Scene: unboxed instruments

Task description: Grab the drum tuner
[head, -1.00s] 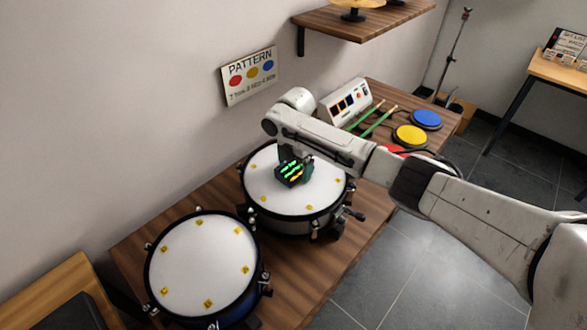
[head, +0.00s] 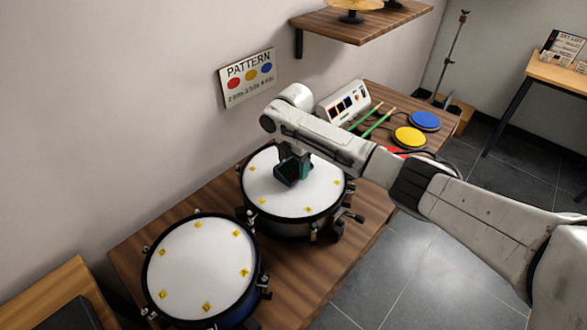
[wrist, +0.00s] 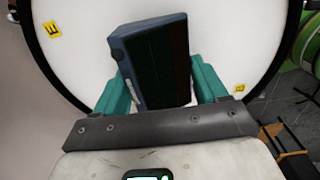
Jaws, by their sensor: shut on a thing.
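The drum tuner (head: 285,173) is a small dark box, over the white head of the rear drum (head: 268,193). In the wrist view the tuner (wrist: 153,62) sits tilted between the two teal fingers of my gripper (wrist: 160,85), which are shut on it. In the head view my gripper (head: 295,168) points down at the drum head and partly covers the tuner. The tuner's face looks dark. I cannot tell whether it touches the drum head.
A second drum (head: 200,265) stands at the front left of the wooden table (head: 130,255). Green drumsticks (head: 375,122), a yellow pad (head: 410,138), a blue pad (head: 425,121) and a white control box (head: 343,100) are behind my arm. A shelf (head: 365,22) hangs above.

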